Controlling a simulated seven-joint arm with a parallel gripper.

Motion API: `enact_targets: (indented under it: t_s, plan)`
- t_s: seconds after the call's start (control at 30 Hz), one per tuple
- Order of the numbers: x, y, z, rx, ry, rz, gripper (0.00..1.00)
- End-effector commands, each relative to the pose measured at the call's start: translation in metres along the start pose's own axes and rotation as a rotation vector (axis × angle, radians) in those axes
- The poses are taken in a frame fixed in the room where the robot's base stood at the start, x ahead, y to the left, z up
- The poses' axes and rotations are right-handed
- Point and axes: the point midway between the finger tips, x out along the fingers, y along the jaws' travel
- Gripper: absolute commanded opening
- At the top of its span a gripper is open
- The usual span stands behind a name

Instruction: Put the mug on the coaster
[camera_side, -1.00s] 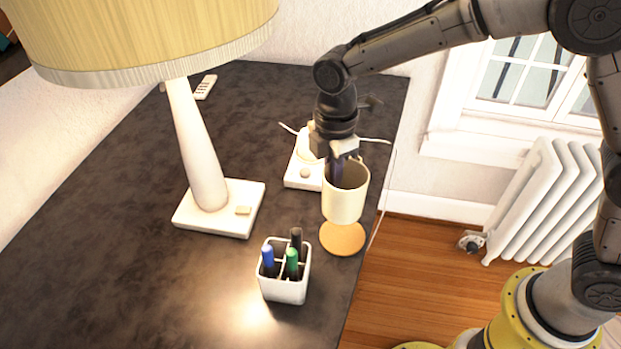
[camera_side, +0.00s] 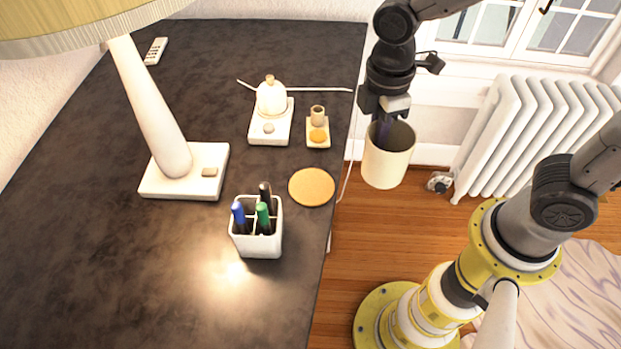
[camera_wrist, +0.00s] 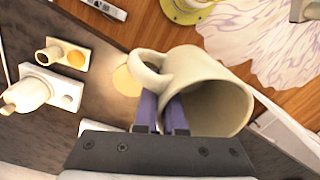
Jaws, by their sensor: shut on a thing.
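The cream mug (camera_side: 386,166) hangs upright in my gripper (camera_side: 384,130), its dark opening facing up. In the side view it appears to the right of the table edge, over the floor. In the wrist view the mug (camera_wrist: 222,78) shows its handle on the left, and the purple fingers of my gripper (camera_wrist: 163,112) are shut on its wall near the handle. The round tan coaster (camera_side: 312,187) lies bare on the table near its right edge. The coaster (camera_wrist: 124,80) is partly hidden behind the mug handle in the wrist view. Mug and coaster are apart.
A white pen holder (camera_side: 257,243) with several pens stands in front of the coaster. A small tray (camera_side: 318,143) and a white burner-like stand (camera_side: 270,134) are behind it. The lamp base (camera_side: 185,185) is left. Dark table (camera_side: 120,270) is clear at front left.

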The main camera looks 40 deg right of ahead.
Motion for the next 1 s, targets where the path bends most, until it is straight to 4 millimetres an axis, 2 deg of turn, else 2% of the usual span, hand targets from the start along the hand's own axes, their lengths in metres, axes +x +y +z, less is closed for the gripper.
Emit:
enact_targets:
  t_s: [0.47,0.6,0.77,1.0]
  plan:
    - [0.038,0.068,-0.066,0.001,0.003,0.003,0.00]
    - [0.064,0.082,-0.080,0.001,0.002,0.002,0.00]
    - [0.082,0.094,-0.091,0.001,0.004,0.004,0.00]
    - [0.094,0.101,-0.098,0.001,0.004,0.004,0.00]
